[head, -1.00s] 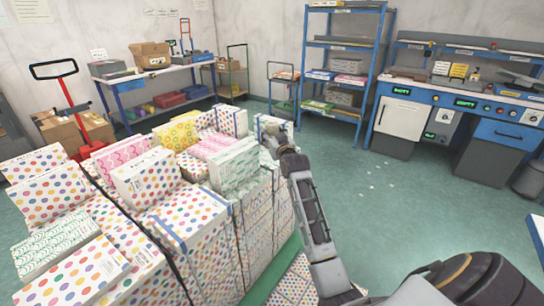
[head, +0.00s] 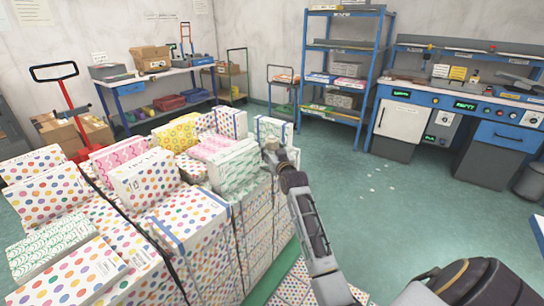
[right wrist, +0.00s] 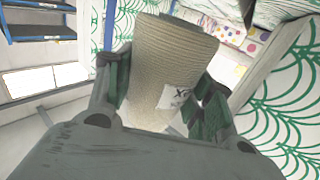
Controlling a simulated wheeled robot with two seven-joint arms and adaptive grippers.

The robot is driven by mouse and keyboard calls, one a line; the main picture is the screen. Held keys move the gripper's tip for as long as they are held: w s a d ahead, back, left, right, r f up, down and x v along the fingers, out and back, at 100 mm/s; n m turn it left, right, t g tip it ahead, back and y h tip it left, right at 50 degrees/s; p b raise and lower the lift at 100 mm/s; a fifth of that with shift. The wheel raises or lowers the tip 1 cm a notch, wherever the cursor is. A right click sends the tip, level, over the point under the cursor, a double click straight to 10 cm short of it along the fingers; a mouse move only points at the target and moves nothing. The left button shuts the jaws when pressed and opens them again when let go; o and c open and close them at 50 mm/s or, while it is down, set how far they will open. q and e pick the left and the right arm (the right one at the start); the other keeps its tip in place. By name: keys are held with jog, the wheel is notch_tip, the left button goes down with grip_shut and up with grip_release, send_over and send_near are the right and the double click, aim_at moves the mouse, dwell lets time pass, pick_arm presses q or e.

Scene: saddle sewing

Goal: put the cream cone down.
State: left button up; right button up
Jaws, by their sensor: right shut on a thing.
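The cream cone (right wrist: 172,65) shows in the right wrist view as a ribbed, tapered spool with a white printed label on its narrower end. My right gripper (right wrist: 165,92) is shut on it, with one green-padded finger on each side. In the head view my right gripper (head: 272,152) is small, at the right edge of the stack of patterned boxes. I cannot make out the cone there. The wrist view shows no surface touching the cone. My left gripper is not in view.
Dotted boxes (head: 190,215) fill the left and middle, with a green-patterned box (head: 236,168) close beside my right gripper. A blue shelf rack (head: 345,62), a workbench (head: 470,105) and a side table (head: 165,78) stand behind.

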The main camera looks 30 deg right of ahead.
notch_tip(320, 180, down, 2)
jog(key=shift+f, duration=0.25)
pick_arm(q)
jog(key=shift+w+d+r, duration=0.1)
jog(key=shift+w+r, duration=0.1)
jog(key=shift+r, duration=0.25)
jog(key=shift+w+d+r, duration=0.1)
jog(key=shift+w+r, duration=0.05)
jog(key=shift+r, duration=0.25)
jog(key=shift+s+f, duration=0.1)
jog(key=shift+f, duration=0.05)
pick_arm(e)
jog(key=shift+f, duration=0.1)
jog(key=o, duration=0.8)
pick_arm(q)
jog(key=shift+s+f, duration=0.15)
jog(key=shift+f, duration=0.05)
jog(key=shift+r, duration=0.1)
pick_arm(e)
jog(key=shift+s, duration=0.1)
